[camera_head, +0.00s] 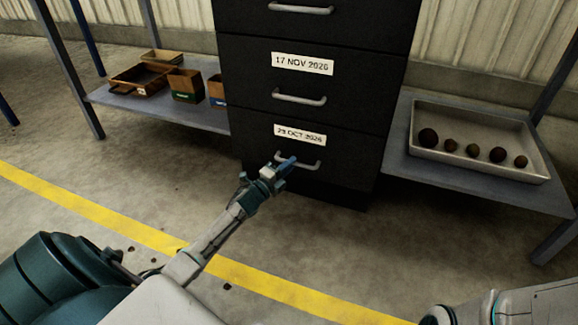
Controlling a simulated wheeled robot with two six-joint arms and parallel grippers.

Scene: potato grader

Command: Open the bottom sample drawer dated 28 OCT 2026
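The black drawer cabinet (345,95) stands in the middle of the view. Its bottom drawer (340,162) carries a white label (300,136) that looks like 28 OCT 2026, though the print is small. The drawer is flush with the cabinet front. Its metal bar handle (310,167) is partly covered by my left gripper (285,163), whose fingertips are at the handle's left end. I cannot tell if the fingers are around the handle or only in front of it. My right arm shows at the lower right; its gripper is not clearly in view.
The drawer above is labelled 17 NOV 2026 (302,64) and is shut. A left shelf (165,112) holds small boxes (186,84). A right shelf (480,185) bears a tray (482,173) with several potatoes. The floor (150,185) before the cabinet is open, with a yellow line (140,233).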

